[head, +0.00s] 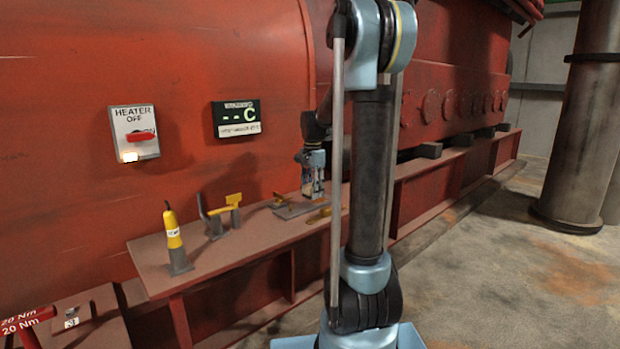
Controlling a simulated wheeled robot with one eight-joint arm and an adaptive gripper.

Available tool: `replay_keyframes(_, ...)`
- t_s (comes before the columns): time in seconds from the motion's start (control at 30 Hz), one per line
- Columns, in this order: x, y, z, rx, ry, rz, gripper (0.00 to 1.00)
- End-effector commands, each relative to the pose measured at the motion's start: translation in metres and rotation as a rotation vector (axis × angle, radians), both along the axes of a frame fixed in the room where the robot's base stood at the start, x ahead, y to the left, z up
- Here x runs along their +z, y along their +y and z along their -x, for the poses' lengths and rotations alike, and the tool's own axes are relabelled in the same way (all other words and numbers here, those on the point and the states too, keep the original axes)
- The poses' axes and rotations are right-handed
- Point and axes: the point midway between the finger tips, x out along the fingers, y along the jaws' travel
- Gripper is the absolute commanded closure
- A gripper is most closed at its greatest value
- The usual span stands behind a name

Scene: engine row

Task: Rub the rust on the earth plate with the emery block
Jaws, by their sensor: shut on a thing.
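The grey earth plate (290,211) lies on the red-brown ledge beside the engine, right of centre. My gripper (312,194) points down over the plate's far right part. It is shut on a small block, which I take to be the emery block; the fingers hide most of it. I cannot tell whether the block touches the plate. The rust on the plate is too small to make out.
A heater switch (134,133) and a display (236,118) are on the red wall.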

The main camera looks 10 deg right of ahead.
Motion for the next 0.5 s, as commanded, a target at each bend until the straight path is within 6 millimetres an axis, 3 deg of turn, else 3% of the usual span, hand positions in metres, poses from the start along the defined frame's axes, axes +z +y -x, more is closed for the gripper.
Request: replay_keyframes(0.5, 0.047, -0.004, -0.001, -0.004, 0.000, 0.000, 0.89)
